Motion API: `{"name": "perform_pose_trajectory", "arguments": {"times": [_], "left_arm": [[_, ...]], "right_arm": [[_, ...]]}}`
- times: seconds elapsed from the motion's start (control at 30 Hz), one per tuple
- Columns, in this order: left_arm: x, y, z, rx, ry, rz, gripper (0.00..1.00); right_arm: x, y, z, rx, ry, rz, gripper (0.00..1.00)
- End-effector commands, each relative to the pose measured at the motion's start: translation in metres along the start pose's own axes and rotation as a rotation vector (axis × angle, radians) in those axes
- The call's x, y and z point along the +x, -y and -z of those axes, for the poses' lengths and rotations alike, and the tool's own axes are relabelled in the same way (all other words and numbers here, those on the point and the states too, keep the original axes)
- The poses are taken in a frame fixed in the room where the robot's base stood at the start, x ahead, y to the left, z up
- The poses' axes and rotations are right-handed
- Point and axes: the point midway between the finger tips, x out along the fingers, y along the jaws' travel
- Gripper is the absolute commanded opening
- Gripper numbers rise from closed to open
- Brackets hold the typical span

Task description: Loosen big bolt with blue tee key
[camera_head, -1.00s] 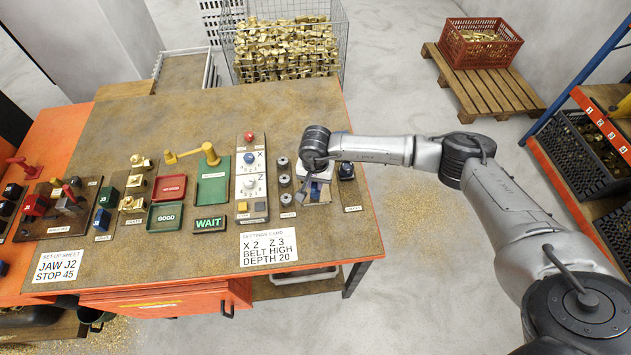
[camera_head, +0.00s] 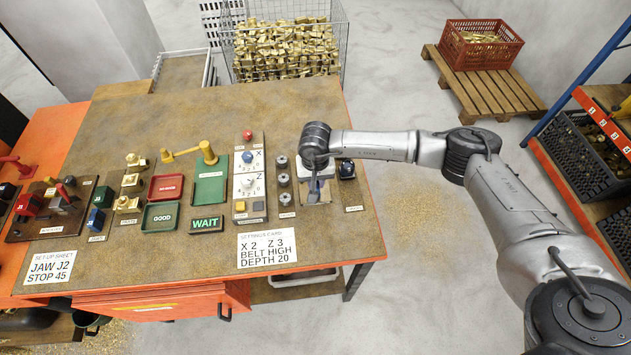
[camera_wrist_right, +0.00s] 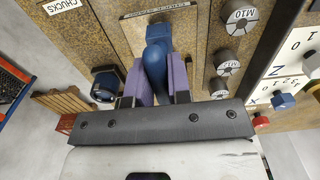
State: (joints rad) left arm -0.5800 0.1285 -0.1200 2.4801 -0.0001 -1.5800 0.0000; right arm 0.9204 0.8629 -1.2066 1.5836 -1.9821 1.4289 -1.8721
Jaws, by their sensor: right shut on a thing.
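In the right wrist view a blue tee key (camera_wrist_right: 155,62) stands between the purple finger pads of my right gripper (camera_wrist_right: 158,78). The pads are shut against its blue handle, which points away from the wrist over a labelled plate. In the head view my right gripper (camera_head: 314,188) points down at the pale key plate (camera_head: 316,193) near the right end of the bench and hides most of the key. I cannot make out the big bolt in either view. My left gripper is not in view.
The X and Z knob panel (camera_head: 249,176), trays and clamp fixture (camera_head: 62,200) lie further left. The back of the bench is clear.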

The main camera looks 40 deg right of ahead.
Motion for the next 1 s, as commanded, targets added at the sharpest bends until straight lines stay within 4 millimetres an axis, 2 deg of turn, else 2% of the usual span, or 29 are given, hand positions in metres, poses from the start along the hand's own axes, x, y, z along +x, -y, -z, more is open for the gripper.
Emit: {"name": "perform_pose_trajectory", "arguments": {"times": [0.47, 0.73, 1.0], "left_arm": [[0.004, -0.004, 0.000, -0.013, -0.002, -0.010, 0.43], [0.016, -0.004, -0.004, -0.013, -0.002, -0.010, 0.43], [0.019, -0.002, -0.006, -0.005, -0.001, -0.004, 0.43]], "right_arm": [[0.000, 0.000, 0.000, -0.054, 0.000, 0.000, 0.00], [0.001, 0.000, 0.001, -0.184, -0.002, 0.001, 0.00], [-0.001, 0.000, 0.000, -0.260, -0.001, 0.000, 0.00]]}}
